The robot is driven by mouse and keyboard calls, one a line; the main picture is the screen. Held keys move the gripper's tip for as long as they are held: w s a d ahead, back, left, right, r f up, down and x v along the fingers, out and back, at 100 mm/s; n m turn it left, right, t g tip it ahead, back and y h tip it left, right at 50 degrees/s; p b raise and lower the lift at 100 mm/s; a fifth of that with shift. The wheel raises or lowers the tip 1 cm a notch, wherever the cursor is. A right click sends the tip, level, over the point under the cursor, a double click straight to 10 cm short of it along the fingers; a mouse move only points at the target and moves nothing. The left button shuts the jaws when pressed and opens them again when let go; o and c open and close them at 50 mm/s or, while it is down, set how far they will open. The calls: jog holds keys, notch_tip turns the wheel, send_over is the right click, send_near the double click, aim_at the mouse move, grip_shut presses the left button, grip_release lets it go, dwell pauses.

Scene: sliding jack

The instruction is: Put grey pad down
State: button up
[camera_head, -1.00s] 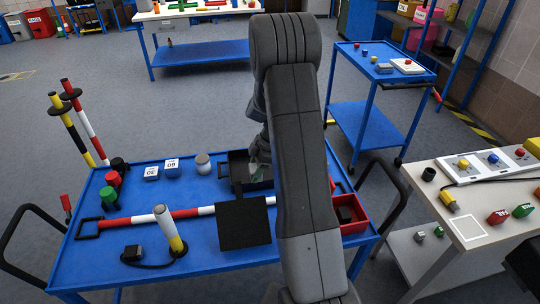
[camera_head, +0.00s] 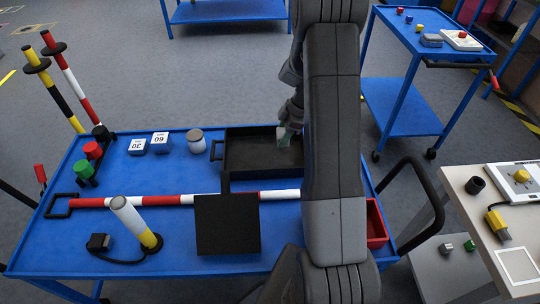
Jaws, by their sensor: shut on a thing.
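My gripper (camera_head: 291,121) hangs over the right part of a black tray (camera_head: 232,165) at the back of the blue cart. It is shut on a small grey-green piece, which I take for the grey pad (camera_head: 283,138). The pad sits low at the fingertips, by the tray's inside. I cannot tell whether it touches the tray floor. My arm hides the tray's right end and part of the fingers.
A black square plate (camera_head: 227,224) stands in front of the tray, near a red-and-white bar (camera_head: 180,200). A white-and-yellow post (camera_head: 136,224) stands at front left. Two numbered blocks (camera_head: 160,142) and a grey jar (camera_head: 196,141) stand left of the tray. A red bin (camera_head: 376,224) is at right.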

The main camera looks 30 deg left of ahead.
notch_tip(320, 180, down, 10)
jog(key=shift+r+p, duration=0.1)
jog(key=shift+p, duration=0.25)
jog(key=shift+f, duration=0.25)
jog(key=o, duration=1)
jog(key=shift+r, duration=0.1)
jog(key=shift+r, duration=0.1)
jog(key=shift+r, duration=0.2)
jog(key=b+v, duration=0.1)
jog(key=v, duration=1)
jog(key=shift+w+d+r, duration=0.1)
jog(key=shift+d+r, duration=0.05)
jog(key=shift+r, duration=0.2)
